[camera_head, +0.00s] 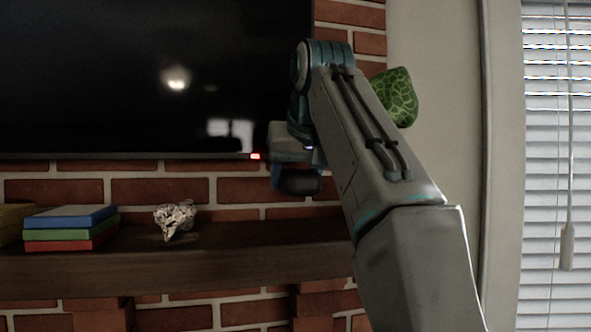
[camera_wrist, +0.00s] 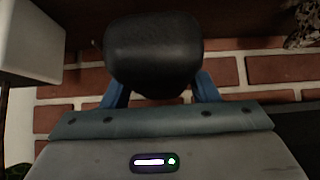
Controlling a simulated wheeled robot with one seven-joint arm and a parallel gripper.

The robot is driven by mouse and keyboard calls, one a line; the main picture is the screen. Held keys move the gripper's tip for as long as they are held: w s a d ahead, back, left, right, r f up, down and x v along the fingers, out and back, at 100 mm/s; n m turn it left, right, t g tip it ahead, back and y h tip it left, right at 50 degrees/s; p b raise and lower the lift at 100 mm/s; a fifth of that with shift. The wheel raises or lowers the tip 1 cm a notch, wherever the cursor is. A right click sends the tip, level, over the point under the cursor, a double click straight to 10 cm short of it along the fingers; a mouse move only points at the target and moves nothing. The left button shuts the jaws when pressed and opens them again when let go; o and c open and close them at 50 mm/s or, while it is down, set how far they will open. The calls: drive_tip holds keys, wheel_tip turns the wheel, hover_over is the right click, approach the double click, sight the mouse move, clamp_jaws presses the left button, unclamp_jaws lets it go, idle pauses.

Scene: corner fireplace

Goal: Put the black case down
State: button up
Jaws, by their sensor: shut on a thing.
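The black case (camera_head: 302,183) is a small, dark, rounded block. It hangs in my gripper (camera_head: 296,174), below the TV's lower edge and above the dark wooden shelf (camera_head: 180,268) in the head view. In the wrist view the case (camera_wrist: 153,50) fills the top middle. The blue fingers of my gripper (camera_wrist: 158,88) sit on both sides of it and are shut on it. Dark wood and brick show behind it. A gap shows between the case and the shelf in the head view. My arm hides the shelf's right part.
A small animal skull (camera_head: 175,220) and a stack of books (camera_head: 70,228) lie on the shelf's left. The shelf between skull and arm looks clear. A TV (camera_head: 130,80) hangs above. A white block (camera_wrist: 28,42) shows in the wrist view. A green patterned object (camera_head: 395,97) is behind my arm.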

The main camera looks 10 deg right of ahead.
drive_tip(key=shift+f, duration=2.85)
drive_tip(key=shift+f+b, duration=0.5)
drive_tip(key=shift+f, duration=0.1)
drive_tip(key=o, duration=1.2)
drive_tip(key=shift+c, duration=0.2)
